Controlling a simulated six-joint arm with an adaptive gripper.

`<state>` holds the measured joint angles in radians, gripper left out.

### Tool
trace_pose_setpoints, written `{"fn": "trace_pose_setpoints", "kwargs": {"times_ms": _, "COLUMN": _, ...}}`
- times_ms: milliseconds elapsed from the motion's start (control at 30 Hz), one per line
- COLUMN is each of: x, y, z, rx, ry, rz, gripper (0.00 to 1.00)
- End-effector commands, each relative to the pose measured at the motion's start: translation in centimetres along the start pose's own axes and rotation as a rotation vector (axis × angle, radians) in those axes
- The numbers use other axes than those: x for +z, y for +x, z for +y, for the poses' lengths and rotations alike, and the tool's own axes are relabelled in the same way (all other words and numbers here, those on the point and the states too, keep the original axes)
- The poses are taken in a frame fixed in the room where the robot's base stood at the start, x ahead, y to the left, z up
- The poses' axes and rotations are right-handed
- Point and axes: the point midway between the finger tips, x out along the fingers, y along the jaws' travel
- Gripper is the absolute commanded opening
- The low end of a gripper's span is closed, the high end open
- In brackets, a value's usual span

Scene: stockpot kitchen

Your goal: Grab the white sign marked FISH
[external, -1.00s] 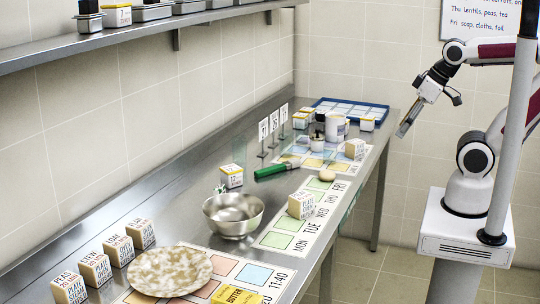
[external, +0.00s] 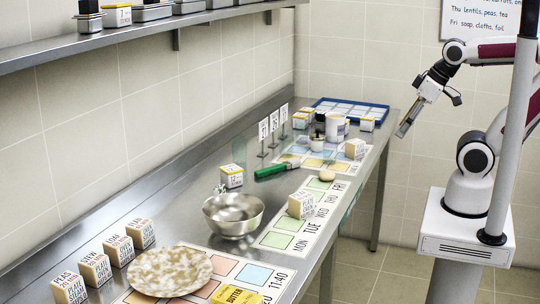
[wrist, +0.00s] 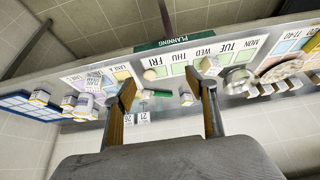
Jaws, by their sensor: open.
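Three small white signs on thin dark stands stand in a row by the wall toward the far end of the counter: the front one (external: 263,130), the middle one (external: 274,122) and the rear one (external: 284,113). Each has a dark mark, too small to read, so I cannot tell which says FISH. In the wrist view, small white signs (wrist: 136,117) show between the fingers, their marks also unclear. My gripper (external: 403,130) is open and empty, off to the right of the counter and apart from the signs. Its two fingers (wrist: 168,90) are spread in the wrist view.
A green-handled tool (external: 271,171), a metal bowl (external: 233,222), a white canister (external: 335,128) and a blue tray (external: 378,112) are on the counter. Several lettered blocks stand at the front left. A shelf (external: 150,35) runs above along the wall. A pale pole (external: 511,120) stands at right.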

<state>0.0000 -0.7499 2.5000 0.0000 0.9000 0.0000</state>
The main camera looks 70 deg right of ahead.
Motion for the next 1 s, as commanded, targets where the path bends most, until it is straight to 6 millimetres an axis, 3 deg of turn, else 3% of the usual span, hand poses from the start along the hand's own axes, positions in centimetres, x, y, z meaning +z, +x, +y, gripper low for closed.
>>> {"fn": "trace_pose_setpoints", "kwargs": {"times_ms": 733, "x": -0.2, "y": 0.0, "z": -0.1, "rx": -0.002, "ry": -0.001, "rz": 0.002, "gripper": 0.54}}
{"fn": "trace_pose_setpoints", "kwargs": {"times_ms": 1000, "x": -2.9, "y": 0.8, "z": -0.9, "rx": -0.026, "ry": -0.015, "rz": 0.031, "gripper": 0.54}}
